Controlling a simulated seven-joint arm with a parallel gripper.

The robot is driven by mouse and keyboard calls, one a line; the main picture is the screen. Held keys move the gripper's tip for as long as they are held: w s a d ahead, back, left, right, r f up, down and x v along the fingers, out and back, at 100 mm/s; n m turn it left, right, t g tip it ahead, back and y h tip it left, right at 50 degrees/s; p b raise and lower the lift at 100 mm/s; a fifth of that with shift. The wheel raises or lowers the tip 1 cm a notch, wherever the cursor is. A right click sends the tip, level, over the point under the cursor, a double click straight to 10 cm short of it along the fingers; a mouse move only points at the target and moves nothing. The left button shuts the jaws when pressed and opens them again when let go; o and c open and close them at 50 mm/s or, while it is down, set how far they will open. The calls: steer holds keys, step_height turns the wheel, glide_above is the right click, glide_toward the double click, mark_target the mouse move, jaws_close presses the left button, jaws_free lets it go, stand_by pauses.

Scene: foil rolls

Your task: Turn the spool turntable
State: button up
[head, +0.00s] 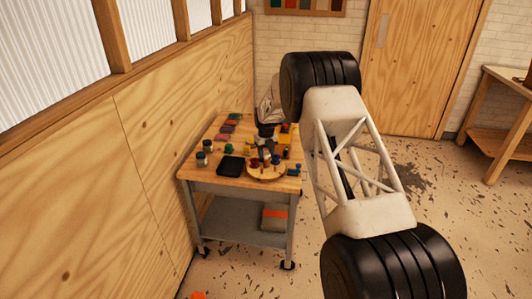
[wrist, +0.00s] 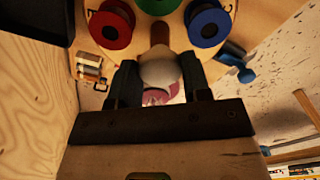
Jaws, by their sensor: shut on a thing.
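The spool turntable (head: 262,178) is a round wooden disc on the wooden cart top. It also fills the top of the wrist view (wrist: 181,46), where a red spool (wrist: 111,24), a green spool (wrist: 158,3) and a blue spool (wrist: 209,22) stand on it. A pale round knob (wrist: 160,70) on a brown stem stands at its near edge. My gripper (wrist: 160,86) is shut on the knob, with one dark finger on each side. In the head view my gripper (head: 266,146) is small, over the turntable; its fingertips are hard to make out there.
The wheeled cart (head: 240,188) stands beside a plywood wall. A black tray (head: 231,166), jars (head: 202,160) and coloured pads (head: 225,129) crowd its top left of the turntable. An orange and grey box (head: 274,217) lies on the lower shelf. Open floor lies to the right.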

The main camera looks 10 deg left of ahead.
steer(key=shift+m, duration=0.4)
steer(key=o, duration=1.3)
steer(key=shift+r, duration=0.1)
steer(key=shift+r, duration=3.85)
steer(key=shift+c, duration=0.4)
